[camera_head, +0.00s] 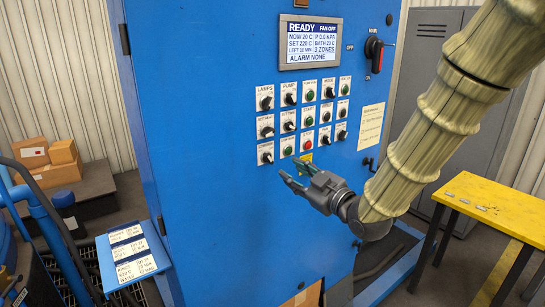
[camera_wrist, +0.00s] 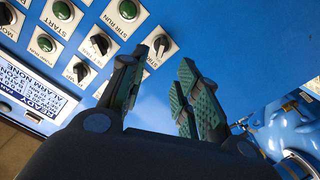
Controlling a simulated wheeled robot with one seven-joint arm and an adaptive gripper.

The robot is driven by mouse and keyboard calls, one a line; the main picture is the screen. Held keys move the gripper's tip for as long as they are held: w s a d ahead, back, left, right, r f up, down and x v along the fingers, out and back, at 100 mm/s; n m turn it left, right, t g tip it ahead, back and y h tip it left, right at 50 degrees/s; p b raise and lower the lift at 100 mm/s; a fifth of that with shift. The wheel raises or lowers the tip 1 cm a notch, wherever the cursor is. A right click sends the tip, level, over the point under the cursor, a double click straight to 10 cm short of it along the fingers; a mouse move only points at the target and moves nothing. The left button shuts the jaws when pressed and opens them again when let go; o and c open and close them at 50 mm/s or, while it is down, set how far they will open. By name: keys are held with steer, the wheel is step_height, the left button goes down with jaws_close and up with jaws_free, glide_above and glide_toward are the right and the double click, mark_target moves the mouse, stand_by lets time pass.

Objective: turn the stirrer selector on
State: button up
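The stirrer selector (camera_wrist: 160,45) is a black rotary knob on a white plate whose small label seems to begin with "STIR". In the wrist view it lies just beyond my fingertips, between them in the picture. It best matches the lower-left knob (camera_head: 265,154) in the head view, where its label is too small to read. Its exact pointer position is not clear. My gripper (camera_head: 294,168) is open and empty, below and right of that knob. In the wrist view my gripper (camera_wrist: 160,68) shows a clear gap between its green-padded fingers. I see no contact with the knob.
Several other knobs and buttons crowd the blue panel, including a green "STIR RUN" button (camera_wrist: 128,9) beside the selector. A display (camera_head: 310,42) reads READY, FAN OFF. A yellow table (camera_head: 490,210) stands right.

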mark_target(271, 159)
steer(key=p+x, duration=0.4)
steer(key=x, duration=0.6)
steer(key=shift+w+a, duration=0.2)
steer(key=shift+w, duration=0.1)
steer(key=shift+f, duration=0.1)
jaws_close()
